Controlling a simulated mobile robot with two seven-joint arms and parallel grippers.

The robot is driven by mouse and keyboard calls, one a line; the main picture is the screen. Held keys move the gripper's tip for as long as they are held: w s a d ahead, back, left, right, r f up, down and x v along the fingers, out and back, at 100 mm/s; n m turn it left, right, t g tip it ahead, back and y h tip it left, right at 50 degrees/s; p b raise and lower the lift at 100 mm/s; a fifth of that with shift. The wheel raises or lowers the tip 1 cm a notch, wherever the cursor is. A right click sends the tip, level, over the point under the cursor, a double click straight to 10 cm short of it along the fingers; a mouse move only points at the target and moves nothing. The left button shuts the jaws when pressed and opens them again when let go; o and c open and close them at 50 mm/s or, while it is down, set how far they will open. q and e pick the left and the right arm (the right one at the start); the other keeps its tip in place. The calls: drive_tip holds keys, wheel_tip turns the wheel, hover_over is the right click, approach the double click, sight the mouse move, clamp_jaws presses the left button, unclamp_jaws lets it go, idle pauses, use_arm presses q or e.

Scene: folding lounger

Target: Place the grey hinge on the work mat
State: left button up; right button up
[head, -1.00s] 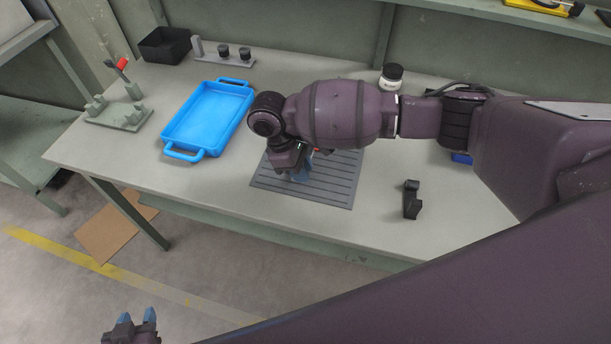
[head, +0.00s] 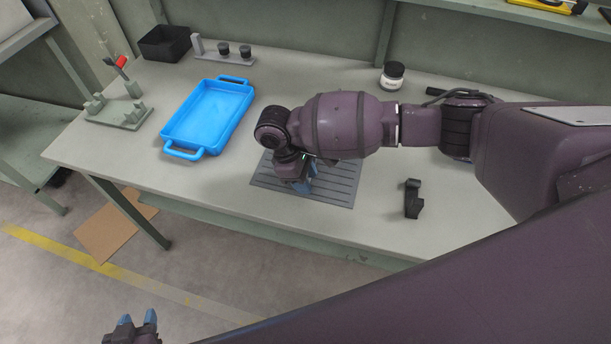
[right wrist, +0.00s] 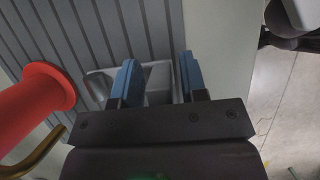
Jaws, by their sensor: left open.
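The work mat (head: 335,190) is a grey ribbed sheet on the table, partly covered by my right arm. The grey hinge (right wrist: 160,82) shows in the right wrist view against the mat's ribs, near the mat's edge. It reaches left past one finger. It appears to lie on the mat, though its underside is hidden. My right gripper (head: 305,180) is low over the mat; its blue fingers stand apart in the right wrist view (right wrist: 160,78), over the hinge. My left gripper (head: 137,319) is open and empty at the bottom left, away from the table.
A blue tray (head: 187,152) lies left of the mat. A black bracket (head: 412,198) stands to the right, and a white jar with a black lid (head: 392,76) behind. A red flanged piece (right wrist: 35,100) fills the left of the right wrist view.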

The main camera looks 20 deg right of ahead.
drive_tip(key=shift+o, duration=0.5)
drive_tip(key=shift+r, duration=0.1)
drive_tip(key=shift+r, duration=0.25)
drive_tip(key=p+v, duration=0.1)
drive_tip(key=v, duration=1)
drive_tip(key=shift+a+r, duration=0.2)
drive_tip(key=shift+r, duration=0.1)
drive_tip(key=shift+w, duration=0.15)
